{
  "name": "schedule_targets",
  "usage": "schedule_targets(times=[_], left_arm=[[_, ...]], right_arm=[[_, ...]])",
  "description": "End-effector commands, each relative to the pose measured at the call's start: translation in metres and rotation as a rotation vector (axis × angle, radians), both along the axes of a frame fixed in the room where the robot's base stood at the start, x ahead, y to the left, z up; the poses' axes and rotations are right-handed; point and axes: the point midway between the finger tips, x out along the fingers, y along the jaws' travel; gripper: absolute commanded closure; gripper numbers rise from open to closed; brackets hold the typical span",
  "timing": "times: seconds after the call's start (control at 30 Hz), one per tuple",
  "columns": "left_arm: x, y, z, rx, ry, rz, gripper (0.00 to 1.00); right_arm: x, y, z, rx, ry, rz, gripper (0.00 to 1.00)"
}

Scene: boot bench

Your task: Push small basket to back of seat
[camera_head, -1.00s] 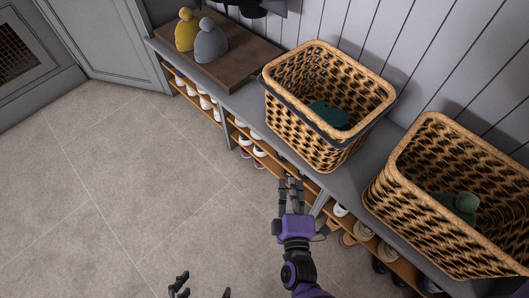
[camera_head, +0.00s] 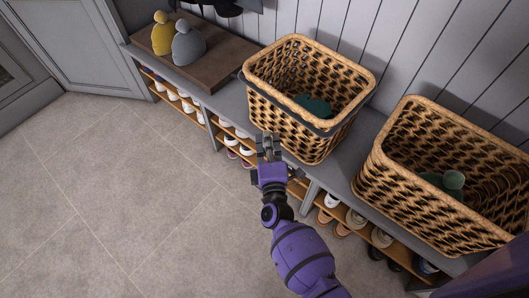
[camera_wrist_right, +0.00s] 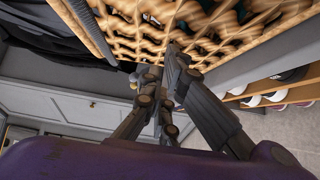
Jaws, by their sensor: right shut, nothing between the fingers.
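The small wicker basket (camera_head: 302,125), with a dark band around it, stands upright on the grey bench seat (camera_head: 228,99), near its front edge. A dark teal item (camera_head: 312,104) lies inside. My right gripper (camera_head: 268,140) is shut and empty, its fingertips at the basket's front face. In the right wrist view the fingers (camera_wrist_right: 165,62) reach up to the basket's open weave (camera_wrist_right: 145,30); I cannot tell whether they touch it. My left gripper is not in view.
A larger wicker basket (camera_head: 385,185) stands to the right on the seat. A yellow hat (camera_head: 162,36) and a grey hat (camera_head: 188,45) sit on a brown board (camera_head: 222,62) to the left. Shoes fill the shelves below. The panelled wall (camera_head: 400,45) is behind; the floor is clear.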

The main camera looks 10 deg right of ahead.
Motion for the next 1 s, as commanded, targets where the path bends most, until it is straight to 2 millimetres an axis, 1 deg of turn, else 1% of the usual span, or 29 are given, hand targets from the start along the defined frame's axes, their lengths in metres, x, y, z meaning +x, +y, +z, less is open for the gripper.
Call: schedule_targets(times=[0.1, 0.2, 0.57, 0.67, 0.77, 0.83, 0.9, 1.0], left_arm=[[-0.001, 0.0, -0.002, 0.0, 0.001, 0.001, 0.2], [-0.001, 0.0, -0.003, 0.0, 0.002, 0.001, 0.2], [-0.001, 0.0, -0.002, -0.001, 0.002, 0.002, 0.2], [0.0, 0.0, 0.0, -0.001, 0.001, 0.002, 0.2], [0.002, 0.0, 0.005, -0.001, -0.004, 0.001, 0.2], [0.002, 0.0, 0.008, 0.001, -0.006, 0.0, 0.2], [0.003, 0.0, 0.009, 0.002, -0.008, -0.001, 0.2], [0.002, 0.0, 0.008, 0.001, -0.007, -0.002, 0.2]], right_arm=[[0.008, -0.01, 0.0, 0.0, 0.0, 0.002, 1.0], [0.012, -0.014, 0.0, 0.001, 0.0, 0.002, 1.0], [0.013, -0.016, 0.001, 0.002, 0.0, 0.002, 1.0], [0.017, -0.021, 0.002, -0.001, -0.002, 0.002, 1.0], [0.03, -0.037, 0.004, -0.004, -0.005, 0.0, 1.0], [0.041, -0.052, 0.004, -0.004, -0.005, 0.001, 1.0], [0.052, -0.066, 0.003, -0.003, -0.003, 0.001, 1.0], [0.065, -0.083, 0.002, -0.002, -0.003, 0.001, 1.0]])
